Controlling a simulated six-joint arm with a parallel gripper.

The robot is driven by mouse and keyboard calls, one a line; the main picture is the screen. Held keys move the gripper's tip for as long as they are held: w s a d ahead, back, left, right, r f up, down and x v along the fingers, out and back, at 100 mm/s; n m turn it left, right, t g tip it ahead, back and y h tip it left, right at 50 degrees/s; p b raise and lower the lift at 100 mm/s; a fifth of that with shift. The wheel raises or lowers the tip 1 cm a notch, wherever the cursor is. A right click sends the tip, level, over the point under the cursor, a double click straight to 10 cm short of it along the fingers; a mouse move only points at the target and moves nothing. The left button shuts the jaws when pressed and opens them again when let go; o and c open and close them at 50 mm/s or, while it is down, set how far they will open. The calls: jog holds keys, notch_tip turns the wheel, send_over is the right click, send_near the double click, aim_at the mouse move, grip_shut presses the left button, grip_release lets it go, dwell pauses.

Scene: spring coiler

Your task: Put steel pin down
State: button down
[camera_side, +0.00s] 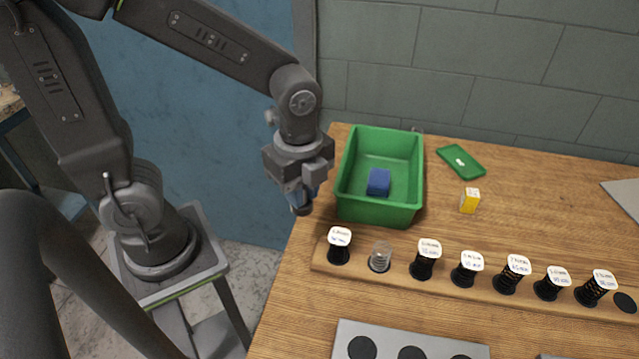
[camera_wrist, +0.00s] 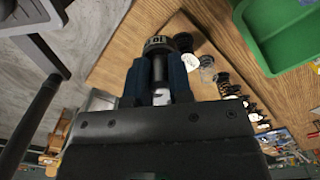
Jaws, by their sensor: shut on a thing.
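My gripper (camera_side: 300,190) hangs in the air left of the green bin, near the table's left edge. In the wrist view my gripper (camera_wrist: 157,80) has its two blue fingers closed on the steel pin (camera_wrist: 159,66). The pin looks like a dark grey cylinder with a wider round end bearing printed marks. In the side view only a small dark end of the pin (camera_side: 303,210) shows below the fingers; the rest is hidden. The pin appears clear of the table and rack.
A wooden rack (camera_side: 455,287) holds a row of springs, most with white labelled caps; a bare silvery coil (camera_side: 380,257) stands second from left. The green bin (camera_side: 352,200) contains a blue block (camera_side: 379,182). A yellow block (camera_side: 470,201) and green plate (camera_side: 461,161) lie right. Grey plate (camera_side: 345,333) is in front.

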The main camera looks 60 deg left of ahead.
jog(key=w+a+r+n, duration=0.1)
jog(key=w+a, duration=1.3)
jog(key=w, duration=0.1)
jog(key=w+a+f+n, duration=0.1)
jog(key=w+a, duration=0.1)
jog(key=a, duration=0.7)
jog(key=w+a, duration=0.2)
jog(key=a, duration=0.6)
jog(key=w+d+f, duration=0.3)
jog(key=w, duration=0.1)
jog(key=w+d+f, duration=0.3)
jog(key=d+f, duration=0.1)
jog(key=shift+w+d, duration=0.15)
jog(key=shift+w, duration=0.25)
jog(key=shift+f, duration=2)
jog(key=shift+f, duration=0.15)
jog(key=c, duration=1)
grip_release()
jog(key=shift+c, duration=0.2)
